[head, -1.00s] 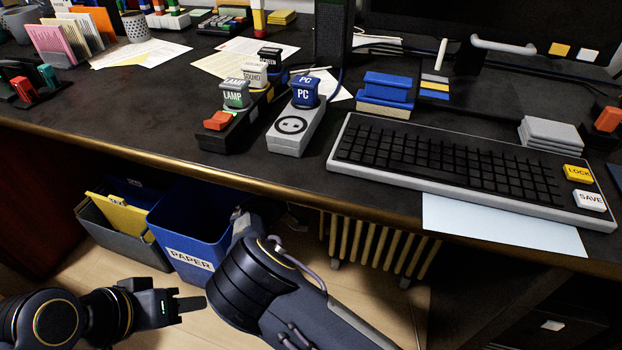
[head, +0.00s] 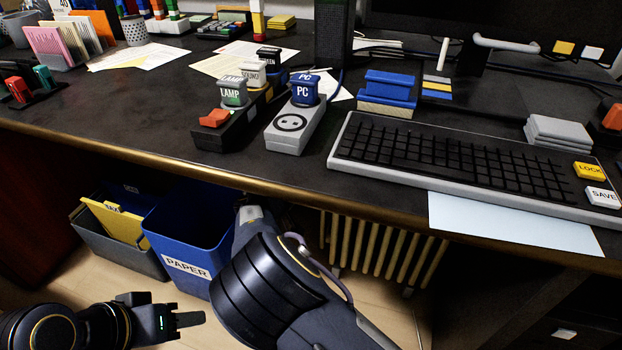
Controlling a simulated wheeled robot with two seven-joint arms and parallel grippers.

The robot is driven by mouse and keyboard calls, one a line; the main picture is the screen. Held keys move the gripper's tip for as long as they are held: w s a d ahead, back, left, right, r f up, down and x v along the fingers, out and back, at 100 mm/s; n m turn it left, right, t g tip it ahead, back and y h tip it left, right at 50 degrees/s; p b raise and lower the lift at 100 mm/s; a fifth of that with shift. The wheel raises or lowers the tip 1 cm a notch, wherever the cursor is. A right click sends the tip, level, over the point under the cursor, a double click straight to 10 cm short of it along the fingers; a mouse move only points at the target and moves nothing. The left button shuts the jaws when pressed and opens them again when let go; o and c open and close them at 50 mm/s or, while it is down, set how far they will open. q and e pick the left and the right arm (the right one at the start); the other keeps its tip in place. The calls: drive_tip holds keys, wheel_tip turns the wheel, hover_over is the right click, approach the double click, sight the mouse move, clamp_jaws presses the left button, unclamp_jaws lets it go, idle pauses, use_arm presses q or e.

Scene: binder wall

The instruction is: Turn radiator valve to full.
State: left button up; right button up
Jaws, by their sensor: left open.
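The cream ribbed radiator (head: 383,245) stands under the desk, right of the middle of the head view. The desk edge cuts off its top, and my right arm covers the area at its left end. I cannot make out the valve. My left gripper (head: 190,319) is at the lower left, open and seen nearly side-on, in front of the bins and well left of the radiator. Nothing shows between its fingers. My right arm reaches up from the bottom middle toward the space under the desk; its fingers do not show.
A blue PAPER bin (head: 187,263) and a grey bin (head: 118,252) with a yellow folder stand left of my right arm. The desk (head: 130,140) overhangs the radiator and carries a keyboard (head: 460,172) and labelled plugs. Bare floor shows below the radiator.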

idle(0.4)
drive_tip(key=o, duration=1)
drive_tip(key=p+v, duration=0.2)
drive_tip(key=v, duration=0.5)
drive_tip(key=shift+s+a+p, duration=0.15)
drive_tip(key=shift+s+p, duration=0.2)
drive_tip(key=shift+s, duration=0.05)
